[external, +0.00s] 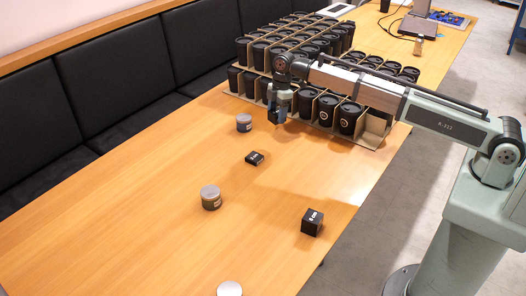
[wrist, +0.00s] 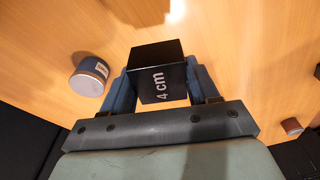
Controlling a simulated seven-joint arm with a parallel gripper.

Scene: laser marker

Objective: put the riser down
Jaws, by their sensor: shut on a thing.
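The riser is a black block marked "4 cm" (wrist: 163,84) in the wrist view. My gripper (wrist: 160,84) is shut on it, with a blue finger against each side. In the external view my gripper (external: 279,112) is in front of the cup trays at the table's middle, seemingly above the wood. The held riser cannot be told apart from the dark gripper there. Its height above the table is hard to judge. A flat black riser (external: 254,158) and a larger black cube riser (external: 312,222) stand on the table (external: 130,222).
Cardboard trays (external: 374,137) of black-lidded cups stand behind and beside my gripper. Lidded jars stand at the middle (external: 244,122), nearer (external: 210,197) and at the front edge of the picture (external: 229,289). The left front of the table is clear.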

